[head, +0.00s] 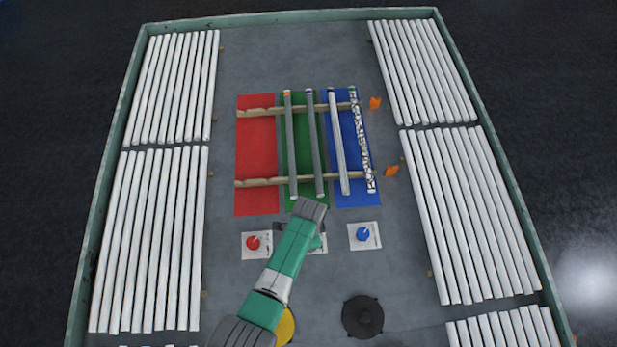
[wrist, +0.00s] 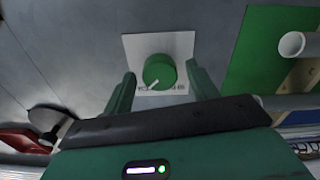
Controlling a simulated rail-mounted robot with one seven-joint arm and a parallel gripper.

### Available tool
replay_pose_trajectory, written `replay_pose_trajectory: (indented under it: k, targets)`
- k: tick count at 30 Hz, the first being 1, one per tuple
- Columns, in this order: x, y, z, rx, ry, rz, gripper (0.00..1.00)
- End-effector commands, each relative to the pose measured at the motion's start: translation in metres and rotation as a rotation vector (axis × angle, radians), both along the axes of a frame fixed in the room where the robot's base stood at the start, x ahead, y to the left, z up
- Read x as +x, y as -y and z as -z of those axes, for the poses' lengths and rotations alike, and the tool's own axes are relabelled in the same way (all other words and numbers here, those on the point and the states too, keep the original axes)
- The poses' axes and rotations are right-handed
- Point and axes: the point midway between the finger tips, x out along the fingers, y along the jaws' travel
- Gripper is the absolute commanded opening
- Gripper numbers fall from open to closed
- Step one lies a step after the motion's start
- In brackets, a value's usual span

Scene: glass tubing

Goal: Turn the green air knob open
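The green air knob (wrist: 159,72) is a round knob with a white pointer line, on a white label plate (wrist: 133,48). In the wrist view the pointer aims to the lower left. My gripper (wrist: 162,80) is open, with one finger on each side of the knob. I cannot tell whether the fingers touch it. In the head view my gripper (head: 310,210) and arm cover most of the green knob; only a bit of green and the edge of its plate show beside the arm.
A red knob (head: 253,243) is to the left and a blue knob (head: 363,234) to the right. Several tubes lie on wooden rails (head: 262,182) over red, green and blue mats. A black disc (head: 362,316) and a partly hidden yellow disc (head: 286,327) are nearer. Racks of white tubes line both sides.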

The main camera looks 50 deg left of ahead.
Motion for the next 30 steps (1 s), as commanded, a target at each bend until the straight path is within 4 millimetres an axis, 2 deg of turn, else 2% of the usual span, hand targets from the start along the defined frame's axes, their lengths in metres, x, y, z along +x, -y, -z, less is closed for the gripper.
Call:
replay_pose_trajectory:
  k: [8,11,18,21,30]
  targets:
    - [0.000,0.000,-0.002,0.000,0.001,-0.001,0.59]
    - [0.000,0.000,-0.016,0.000,0.002,-0.001,0.59]
    - [0.000,0.000,-0.063,0.001,0.002,-0.001,0.59]
    - [0.000,0.000,-0.074,0.001,0.000,0.000,0.59]
    - [0.000,0.000,-0.078,0.000,0.000,0.000,0.59]
